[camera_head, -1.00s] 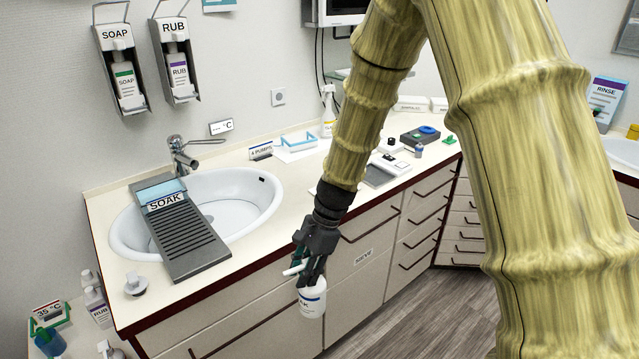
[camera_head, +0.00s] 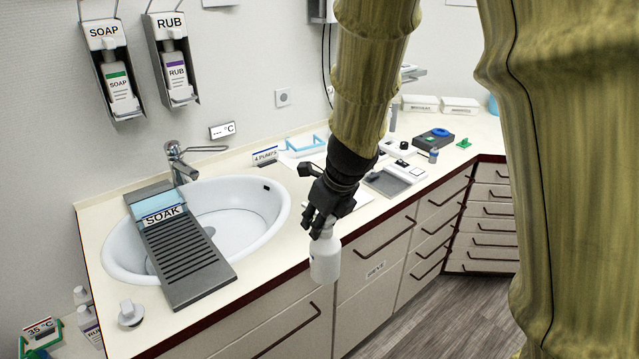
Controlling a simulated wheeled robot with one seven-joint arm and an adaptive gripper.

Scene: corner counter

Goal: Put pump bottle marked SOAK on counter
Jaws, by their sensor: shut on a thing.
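The white pump bottle (camera_head: 325,262) hangs upright below my gripper (camera_head: 320,228), which is shut on its top. Its label is turned out of clear view now; in the earlier frame the label's visible part ends in "AK". The bottle shows in front of the counter's front edge and drawers; whether any of it is over the top cannot be told. The counter (camera_head: 285,262) is cream with a dark red edge. A grey ribbed board with a SOAK sign (camera_head: 163,214) lies across the left part of the sink.
The white sink (camera_head: 240,222) and its tap (camera_head: 178,160) are left of my gripper. A "4 PUMPS" sign (camera_head: 265,156), a blue-edged tray (camera_head: 305,146) and a grey scale-like device (camera_head: 388,181) stand behind and to the right. A white knob (camera_head: 130,313) sits at the front left corner.

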